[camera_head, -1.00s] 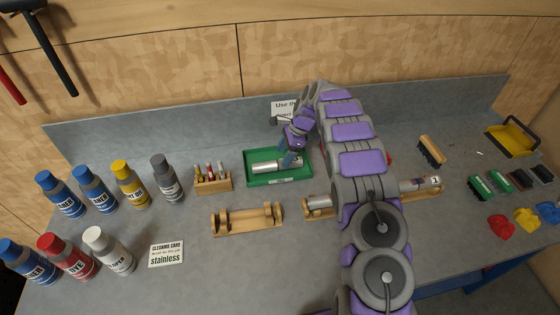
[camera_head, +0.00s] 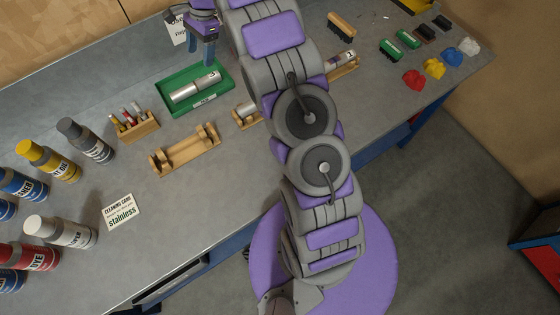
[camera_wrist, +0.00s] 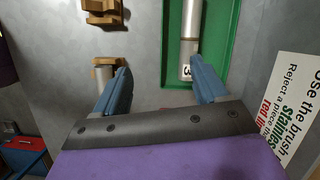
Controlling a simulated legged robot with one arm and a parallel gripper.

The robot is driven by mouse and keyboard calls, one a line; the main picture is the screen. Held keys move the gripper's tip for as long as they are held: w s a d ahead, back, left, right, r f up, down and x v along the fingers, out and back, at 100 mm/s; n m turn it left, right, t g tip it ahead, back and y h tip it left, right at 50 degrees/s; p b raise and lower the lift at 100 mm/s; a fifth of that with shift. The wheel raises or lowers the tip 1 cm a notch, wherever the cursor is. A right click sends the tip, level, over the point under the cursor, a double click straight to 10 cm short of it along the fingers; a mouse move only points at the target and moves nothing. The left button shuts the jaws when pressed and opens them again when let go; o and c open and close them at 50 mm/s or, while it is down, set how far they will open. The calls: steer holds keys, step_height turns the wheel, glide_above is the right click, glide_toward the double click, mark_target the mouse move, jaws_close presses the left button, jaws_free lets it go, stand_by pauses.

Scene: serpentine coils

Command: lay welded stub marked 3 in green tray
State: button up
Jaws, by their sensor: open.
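A silver welded stub (camera_head: 191,90) lies in the green tray (camera_head: 182,79) on the bench. In the wrist view the stub (camera_wrist: 191,22) rests lengthwise on the tray floor, and its near end bears a partly hidden mark that looks like a 3. The tray's green rim also shows in the wrist view (camera_wrist: 228,35). My gripper (camera_head: 196,58) is open and empty behind the tray. In the wrist view its blue fingers (camera_wrist: 160,68) are spread wide, with one fingertip close in the picture to the stub's marked end. The fingers appear clear of the stub.
An empty wooden cradle (camera_head: 184,150) stands in front of the tray. Another wooden rack, partly behind my arm, holds a labelled stub (camera_head: 340,60). A marker holder (camera_head: 135,128) and several bottles (camera_head: 85,140) stand to the left. Brushes and coloured pieces (camera_head: 432,68) lie right.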

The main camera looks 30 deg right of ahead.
steer(key=s+a+r+n+h, duration=0.15)
steer(key=s+r+n, duration=0.3)
steer(key=s, duration=0.65)
steer(key=s+a+r+n+h, duration=0.1)
steer(key=s+a+r+n, duration=0.15)
steer(key=s+r, duration=0.6)
steer(key=s+f+n, duration=0.2)
steer(key=s+n, duration=0.2)
steer(key=s, duration=1)
steer(key=s+f+n+g+h, duration=0.1)
steer(key=s+n, duration=0.3)
steer(key=s, duration=1)
steer(key=shift+s+f+n, duration=0.25)
steer(key=shift+f+n, duration=0.05)
steer(key=shift+f, duration=0.45)
steer(key=shift+d, duration=0.1)
steer(key=shift+f+b, duration=1.2)
